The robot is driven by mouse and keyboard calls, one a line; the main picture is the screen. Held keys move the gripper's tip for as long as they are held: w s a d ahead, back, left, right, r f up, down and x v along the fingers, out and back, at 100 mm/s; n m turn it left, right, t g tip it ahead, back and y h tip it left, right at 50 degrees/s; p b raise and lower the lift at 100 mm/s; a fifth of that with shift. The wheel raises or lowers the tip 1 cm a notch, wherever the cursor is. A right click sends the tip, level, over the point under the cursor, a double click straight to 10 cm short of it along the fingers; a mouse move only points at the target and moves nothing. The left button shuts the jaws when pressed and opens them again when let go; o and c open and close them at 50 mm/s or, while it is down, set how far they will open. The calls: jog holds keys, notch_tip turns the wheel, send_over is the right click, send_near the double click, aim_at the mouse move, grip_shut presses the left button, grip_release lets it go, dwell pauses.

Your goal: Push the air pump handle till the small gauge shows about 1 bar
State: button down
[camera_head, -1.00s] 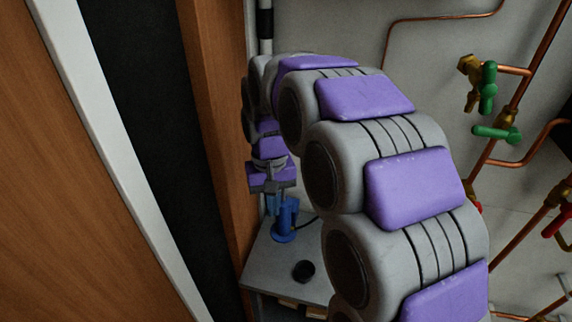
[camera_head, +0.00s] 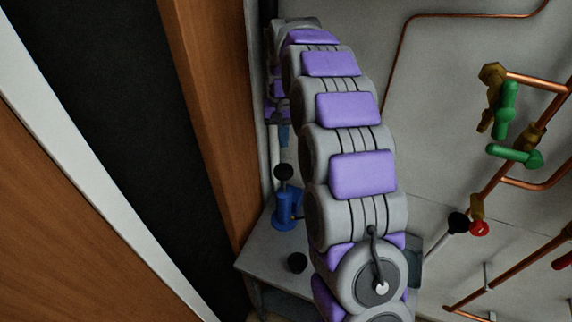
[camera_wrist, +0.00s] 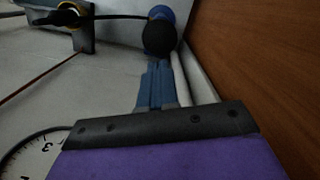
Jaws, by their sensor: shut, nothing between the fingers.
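The air pump (camera_head: 286,208) is a blue upright cylinder on a grey bench top. Its handle has a black ball knob (camera_head: 284,172) standing above the body. In the wrist view the knob (camera_wrist: 159,37) shows beyond the fingertips, with blue pump parts behind it. My gripper (camera_head: 283,136) is shut and empty, above the knob and apart from it in the head view. Its blue fingers (camera_wrist: 157,84) point towards the knob in the wrist view. A white dial gauge (camera_wrist: 35,158) is partly cut off at the lower left; its needle reading cannot be told.
A black round object (camera_head: 297,263) is on the bench (camera_head: 262,247) near the pump. A wooden panel (camera_head: 205,110) stands close on the left. Copper pipes with green-handled valves (camera_head: 504,110) run along the right wall. My arm hides part of the bench.

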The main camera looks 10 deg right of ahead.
aim_at(283, 166)
jog(key=shift+f, duration=0.15)
jog(key=shift+s+a+f+b, duration=0.1)
jog(key=shift+a+f+b, duration=0.05)
jog(key=shift+f+b, duration=0.3)
jog(key=f+b, duration=0.1)
jog(key=f, duration=0.2)
jog(key=f+b, duration=0.1)
jog(key=f, duration=0.1)
jog(key=shift+s+f+b, duration=0.25)
jog(key=shift+b, duration=0.1)
jog(key=shift+f, duration=0.2)
